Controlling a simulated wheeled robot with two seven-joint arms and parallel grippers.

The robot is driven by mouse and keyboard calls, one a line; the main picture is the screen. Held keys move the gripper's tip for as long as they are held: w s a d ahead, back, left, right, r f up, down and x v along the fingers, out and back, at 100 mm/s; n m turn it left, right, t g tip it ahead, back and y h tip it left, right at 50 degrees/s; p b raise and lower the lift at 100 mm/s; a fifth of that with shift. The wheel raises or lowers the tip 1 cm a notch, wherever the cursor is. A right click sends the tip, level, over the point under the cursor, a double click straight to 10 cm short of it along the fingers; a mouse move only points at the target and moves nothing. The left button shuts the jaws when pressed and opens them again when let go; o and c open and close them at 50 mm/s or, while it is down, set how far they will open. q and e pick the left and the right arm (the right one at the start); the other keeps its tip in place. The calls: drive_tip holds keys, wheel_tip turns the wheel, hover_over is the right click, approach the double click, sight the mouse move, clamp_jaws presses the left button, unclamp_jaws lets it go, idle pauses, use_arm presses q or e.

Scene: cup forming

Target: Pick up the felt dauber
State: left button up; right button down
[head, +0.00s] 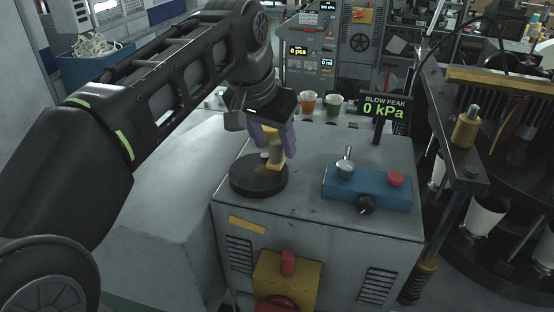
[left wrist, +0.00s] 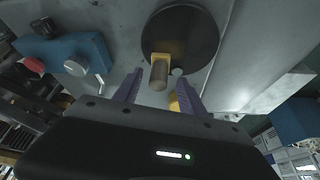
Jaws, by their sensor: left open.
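The felt dauber (head: 275,158), a small yellow and tan upright piece, stands at a round black base (head: 258,178) on top of the grey machine cabinet. My left gripper (head: 272,143) is over the base, its purple fingers pointing down around the dauber's upper part; they partly hide it. In the left wrist view the dauber (left wrist: 159,73) shows its tan end toward the camera, in front of the black base (left wrist: 196,32). The left gripper (left wrist: 160,80) is open there, with one purple finger on each side. I cannot tell whether either finger touches it. My right gripper is not in view.
A blue control box (head: 367,190) with a lever, knob and red button stands right of the base. A blow peak display (head: 384,107) reads 0 kPa behind it. The cabinet top's front middle is clear.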

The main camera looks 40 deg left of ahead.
use_arm(q)
drive_tip(key=shift+w+f, duration=0.2)
drive_tip(key=shift+f, duration=0.35)
drive_tip(key=shift+s+d+r, duration=0.15)
drive_tip(key=shift+r, duration=0.1)
drive_tip(key=shift+c, duration=0.4)
clamp_jaws()
